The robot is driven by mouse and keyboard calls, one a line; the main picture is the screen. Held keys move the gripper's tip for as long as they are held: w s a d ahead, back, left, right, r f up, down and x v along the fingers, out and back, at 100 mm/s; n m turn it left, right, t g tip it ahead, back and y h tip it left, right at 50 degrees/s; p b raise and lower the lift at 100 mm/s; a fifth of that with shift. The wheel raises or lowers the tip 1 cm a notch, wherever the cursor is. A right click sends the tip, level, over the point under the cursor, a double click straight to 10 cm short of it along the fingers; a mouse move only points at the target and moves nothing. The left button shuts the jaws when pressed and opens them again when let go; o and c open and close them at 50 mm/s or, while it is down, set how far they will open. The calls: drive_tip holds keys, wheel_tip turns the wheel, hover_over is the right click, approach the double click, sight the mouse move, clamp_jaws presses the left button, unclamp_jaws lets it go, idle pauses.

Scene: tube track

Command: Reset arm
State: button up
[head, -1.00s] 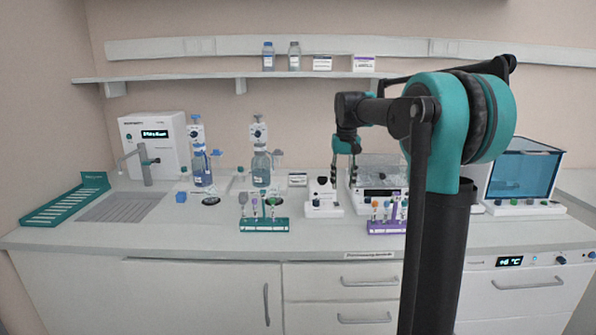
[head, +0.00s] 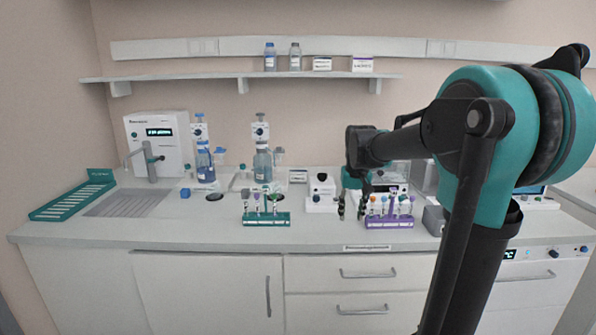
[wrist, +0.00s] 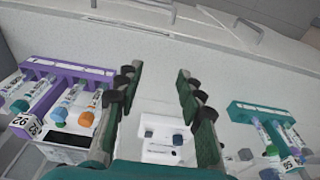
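My arm reaches over the right part of the bench in the head view. My gripper (head: 352,207) points down in front of a small white device (head: 322,192). In the wrist view the gripper (wrist: 157,78) has its two fingers apart with nothing between them. The purple tube rack (head: 388,221) is just right of the gripper in the head view and shows at the left of the wrist view (wrist: 75,70). The teal tube rack (head: 266,220) is to the left and shows at the right of the wrist view (wrist: 262,107). Both racks hold several capped tubes.
Two bottle dispensers (head: 203,160) (head: 262,160) stand at the back. A white instrument (head: 158,140) and an empty green rack (head: 72,202) are at the left. A shelf (head: 215,78) with bottles and boxes runs above. The bench front (head: 200,235) has free room.

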drive_tip(key=s+d+f+t, duration=0.2)
drive_tip(key=s+f, duration=1.6)
drive_tip(key=s, duration=0.5)
drive_tip(key=shift+d+f, duration=0.2)
drive_tip(key=shift+o, duration=0.2)
